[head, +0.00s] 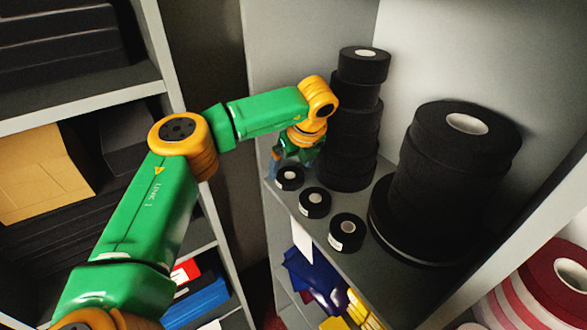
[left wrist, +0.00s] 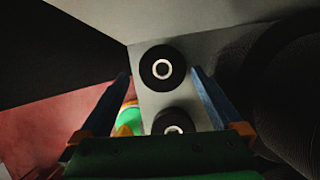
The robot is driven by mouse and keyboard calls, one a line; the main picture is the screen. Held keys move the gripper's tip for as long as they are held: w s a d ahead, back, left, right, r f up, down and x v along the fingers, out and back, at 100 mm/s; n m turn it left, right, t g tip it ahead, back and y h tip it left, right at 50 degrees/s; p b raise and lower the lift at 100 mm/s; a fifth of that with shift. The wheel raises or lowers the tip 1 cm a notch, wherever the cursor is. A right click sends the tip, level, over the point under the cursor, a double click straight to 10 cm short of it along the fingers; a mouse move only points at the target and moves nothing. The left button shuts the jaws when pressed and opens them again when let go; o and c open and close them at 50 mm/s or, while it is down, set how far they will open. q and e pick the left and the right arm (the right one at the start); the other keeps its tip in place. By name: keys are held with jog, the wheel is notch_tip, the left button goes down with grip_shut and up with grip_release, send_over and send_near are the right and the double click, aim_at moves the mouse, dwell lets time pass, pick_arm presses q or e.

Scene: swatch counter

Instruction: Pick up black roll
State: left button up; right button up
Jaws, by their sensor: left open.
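Three small black rolls with pale cores lie flat in a row along the front of the grey shelf (head: 385,285): a far one (head: 289,178), a middle one (head: 315,202) and a near one (head: 347,232). My left gripper (head: 287,166) is open and empty, pointing down at the far roll. In the left wrist view, one black roll (left wrist: 149,83) shows between the two blue fingertips, apart from both. A second roll (left wrist: 172,112) is partly hidden behind the gripper body. Which head-view rolls these are, I cannot tell for certain. My right gripper is not in view.
A tall stack of black rolls (head: 350,150) stands just right of my left gripper. A wider black stack (head: 440,185) stands further right. A grey shelf unit (head: 125,95) with black and orange items is at left. Red-and-white rolls (head: 520,300) are at lower right.

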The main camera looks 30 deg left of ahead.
aim_at(289, 174)
pick_arm(q)
jog(key=x, duration=0.3)
jog(key=shift+w+a+f+p, duration=0.1)
jog(key=shift+a+f+p, duration=0.1)
jog(key=shift+p, duration=0.2)
jog(key=shift+w+f, duration=0.1)
jog(key=shift+w, duration=0.1)
jog(key=shift+s+d, duration=0.1)
jog(key=shift+s, duration=0.1)
jog(key=c, duration=1.1)
jog(key=shift+c, duration=0.2)
jog(key=shift+w, duration=0.15)
